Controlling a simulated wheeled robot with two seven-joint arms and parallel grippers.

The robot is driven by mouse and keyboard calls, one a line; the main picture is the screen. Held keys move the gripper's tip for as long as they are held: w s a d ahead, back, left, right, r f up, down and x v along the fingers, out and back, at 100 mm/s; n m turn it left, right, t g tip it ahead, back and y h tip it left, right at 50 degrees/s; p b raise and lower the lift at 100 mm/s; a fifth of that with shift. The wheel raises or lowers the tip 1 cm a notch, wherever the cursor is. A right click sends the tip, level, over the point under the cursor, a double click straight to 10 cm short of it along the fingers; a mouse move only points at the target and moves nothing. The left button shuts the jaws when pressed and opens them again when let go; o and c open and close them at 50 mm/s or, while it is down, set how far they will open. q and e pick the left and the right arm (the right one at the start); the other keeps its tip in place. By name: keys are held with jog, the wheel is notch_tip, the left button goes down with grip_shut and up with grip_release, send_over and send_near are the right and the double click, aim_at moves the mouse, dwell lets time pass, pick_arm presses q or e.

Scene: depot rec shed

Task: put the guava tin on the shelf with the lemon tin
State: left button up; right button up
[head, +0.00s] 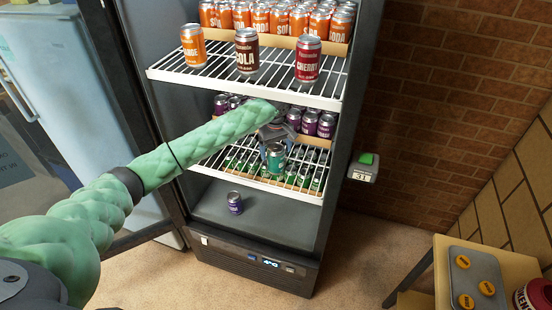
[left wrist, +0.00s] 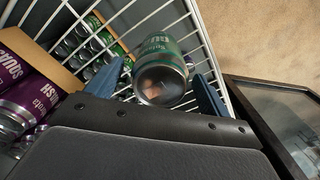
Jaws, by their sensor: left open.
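A green tin (head: 275,157), its label partly readable as "GU", is at the front of the middle wire shelf (head: 310,190) in the fridge. In the left wrist view the tin (left wrist: 162,72) lies between the two blue fingers of my left gripper (left wrist: 157,88). My left gripper (head: 274,143) is open around the tin; I cannot tell whether a finger touches it. No tin can be read as lemon. My right gripper is not in view.
Orange soda tins (head: 290,20), a cola tin (head: 246,52) and a cherry tin (head: 308,60) stand on the top shelf (head: 210,80). Purple tins (head: 318,124) stand behind my gripper. Green tins (head: 303,176) show through the wires. A purple tin (head: 235,203) stands on the fridge floor.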

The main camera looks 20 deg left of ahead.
pick_arm(q)
jog(key=shift+r+b, duration=0.45)
jog(key=shift+r, duration=1.45)
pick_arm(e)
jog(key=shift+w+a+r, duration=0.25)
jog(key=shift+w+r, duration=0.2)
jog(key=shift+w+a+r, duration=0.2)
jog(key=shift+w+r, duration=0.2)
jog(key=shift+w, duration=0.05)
